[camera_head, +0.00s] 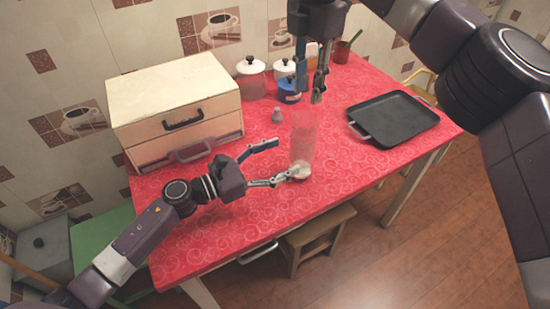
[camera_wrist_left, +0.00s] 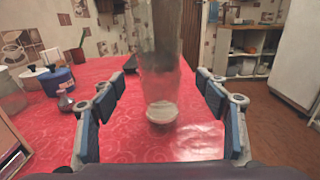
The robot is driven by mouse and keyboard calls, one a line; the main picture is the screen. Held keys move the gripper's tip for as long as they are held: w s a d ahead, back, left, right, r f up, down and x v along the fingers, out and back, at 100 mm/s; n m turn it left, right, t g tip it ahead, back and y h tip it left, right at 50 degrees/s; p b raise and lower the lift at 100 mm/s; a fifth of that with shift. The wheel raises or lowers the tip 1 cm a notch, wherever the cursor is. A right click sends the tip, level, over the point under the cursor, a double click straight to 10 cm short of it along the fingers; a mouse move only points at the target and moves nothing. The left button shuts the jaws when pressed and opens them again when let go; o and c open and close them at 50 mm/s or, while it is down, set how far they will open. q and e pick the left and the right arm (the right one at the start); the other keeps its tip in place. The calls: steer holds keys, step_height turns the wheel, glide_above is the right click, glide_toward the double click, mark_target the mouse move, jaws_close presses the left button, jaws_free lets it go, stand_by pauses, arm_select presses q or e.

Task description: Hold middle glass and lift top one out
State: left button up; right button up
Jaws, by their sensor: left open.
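A tall, clear stack of glasses (camera_head: 302,140) stands upright on the red table. The joints between the glasses are hard to make out, and a pale base shows at the bottom. My left gripper (camera_head: 284,157) is open just left of the stack, low down, its fingers pointing at it. In the left wrist view the stack (camera_wrist_left: 162,75) shows upright between the two spread fingers (camera_wrist_left: 160,112), touching neither. My right gripper (camera_head: 310,92) hangs pointing down above the top of the stack, with a gap between its fingers and nothing in them.
The red-patterned table (camera_head: 240,230) has a cream drawer box (camera_head: 170,95) at the back left. White-lidded jars (camera_head: 250,72), a blue pot (camera_head: 289,90) and a grey shaker (camera_head: 277,116) stand behind the stack. A black tray (camera_head: 395,118) lies to the right. The table front is clear.

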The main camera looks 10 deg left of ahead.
mark_target(292, 153)
arm_select(q)
steer(key=x, duration=0.6)
steer(key=shift+w+d, duration=0.25)
steer(key=shift+d, duration=0.05)
steer(key=shift+c, duration=0.4)
steer(key=c, duration=1.3)
steer(key=o, duration=1.4)
steer(key=shift+o, duration=0.2)
steer(key=shift+a, duration=0.15)
steer(key=v, duration=1.2)
